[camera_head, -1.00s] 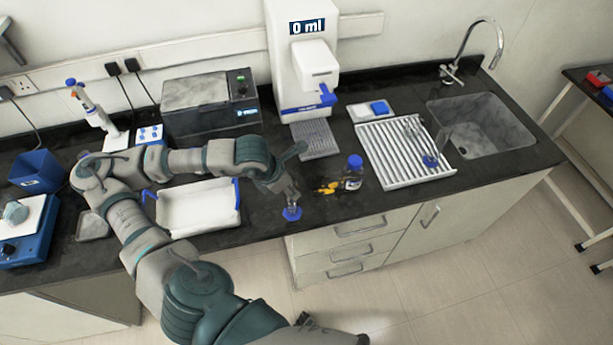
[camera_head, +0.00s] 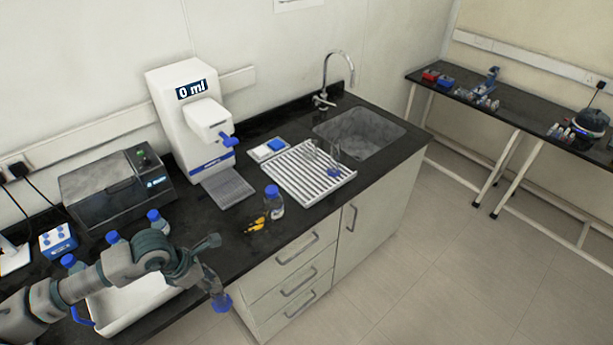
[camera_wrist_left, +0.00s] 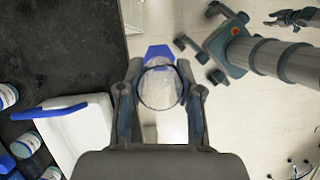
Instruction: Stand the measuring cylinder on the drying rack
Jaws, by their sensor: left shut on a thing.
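My left gripper (camera_head: 212,287) is shut on the measuring cylinder, whose blue foot (camera_head: 221,302) shows below the fingers, just off the front edge of the counter. In the left wrist view the clear cylinder (camera_wrist_left: 160,88) sits between the two fingers with its blue foot beyond them, over the floor. The white slatted drying rack (camera_head: 285,187) lies on the counter left of the sink, right of and behind my gripper. Glassware with a blue foot (camera_head: 334,171) stands on its right part. My right gripper (camera_wrist_left: 290,18) shows small at the wrist view's top right; its opening is unclear.
A blue-capped bottle (camera_head: 274,203) and yellow items (camera_head: 257,224) lie between my gripper and the rack. A white dispenser (camera_head: 185,110) stands behind them, its tray (camera_head: 228,188) in front. A white tray (camera_head: 125,308) is beside my left arm. The sink (camera_head: 362,133) is right of the rack.

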